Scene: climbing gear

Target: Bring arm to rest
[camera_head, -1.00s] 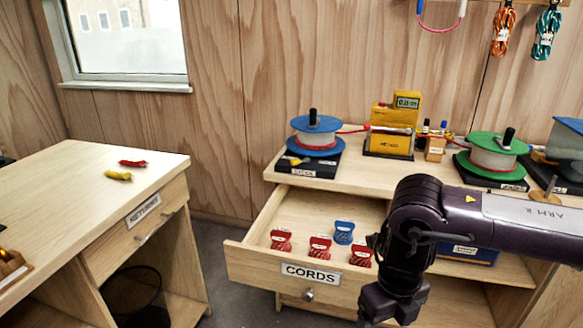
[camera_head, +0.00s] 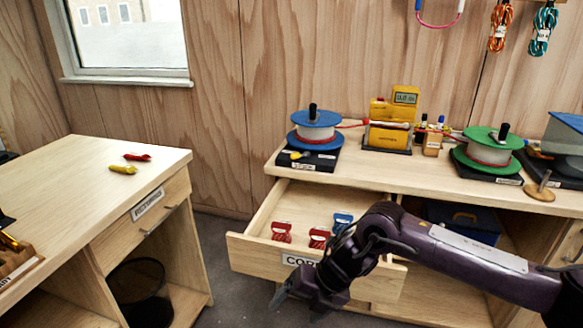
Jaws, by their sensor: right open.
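My right arm (camera_head: 450,255) reaches in from the right side, across the front of the open drawer. My right gripper (camera_head: 285,300) is in front of the drawer's lower front edge, open and empty, with its fingers pointing left. The arm hides part of the drawer front, its label and its right-hand contents. My left gripper is not in view.
The open cords drawer (camera_head: 250,256) holds red bundles (camera_head: 281,231) and a blue bundle (camera_head: 342,220). Spools (camera_head: 314,127) and a yellow meter (camera_head: 388,125) stand on the bench above. A table (camera_head: 70,185) is at left; floor shows between.

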